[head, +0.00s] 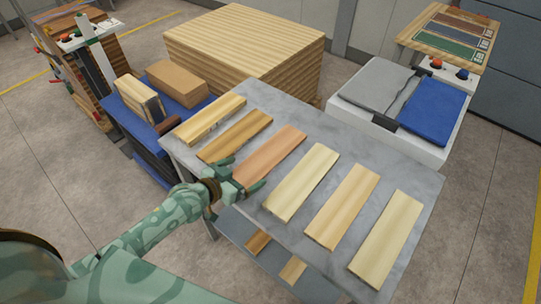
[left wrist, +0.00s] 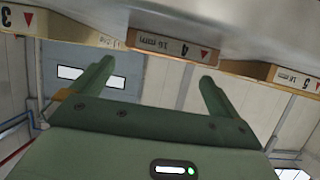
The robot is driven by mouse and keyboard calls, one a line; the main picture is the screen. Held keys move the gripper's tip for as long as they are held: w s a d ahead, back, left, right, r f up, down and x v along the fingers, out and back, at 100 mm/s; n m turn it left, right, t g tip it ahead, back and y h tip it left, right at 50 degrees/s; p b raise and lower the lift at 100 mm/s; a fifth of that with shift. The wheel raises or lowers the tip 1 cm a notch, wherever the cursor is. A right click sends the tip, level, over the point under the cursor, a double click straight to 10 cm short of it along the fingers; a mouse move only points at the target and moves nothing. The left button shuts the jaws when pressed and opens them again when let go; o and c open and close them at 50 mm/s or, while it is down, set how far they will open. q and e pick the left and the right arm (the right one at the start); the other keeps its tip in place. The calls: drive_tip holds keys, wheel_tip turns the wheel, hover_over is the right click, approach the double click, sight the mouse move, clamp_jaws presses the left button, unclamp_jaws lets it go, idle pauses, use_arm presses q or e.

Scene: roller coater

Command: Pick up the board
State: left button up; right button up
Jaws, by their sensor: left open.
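Several flat boards lie side by side on a grey table (head: 405,165). My left gripper (head: 245,173) is open at the near end of the reddish-brown board (head: 278,148), third from the left, with one finger toward each side of it. In the left wrist view my two open fingers (left wrist: 157,72) stand apart below the end of a board labelled 4 (left wrist: 170,43), with nothing between them. I cannot tell whether a finger touches the board. Boards labelled 3 (left wrist: 70,28) and 5 (left wrist: 290,77) show to either side.
A pale board (head: 301,183) lies just right of the reddish one and a brown board (head: 235,135) just left. A large wood stack (head: 245,45) stands behind the table. A blue cart (head: 130,118) is at its left, and a white unit with cloths (head: 415,140) at the back right.

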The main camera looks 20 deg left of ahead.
sight(257, 165)
use_arm(q)
drive_tip(key=shift+w+f, duration=0.1)
drive_tip(key=shift+w, duration=0.05)
drive_tip(key=b+x, duration=0.1)
drive_tip(key=x, duration=0.4)
drive_tip(key=shift+a+f+b, duration=0.15)
drive_tip(key=shift+f+b, duration=0.05)
drive_tip(key=shift+b, duration=0.15)
drive_tip(key=shift+w, duration=0.1)
drive_tip(key=shift+r, duration=0.1)
drive_tip(key=c, duration=1.2)
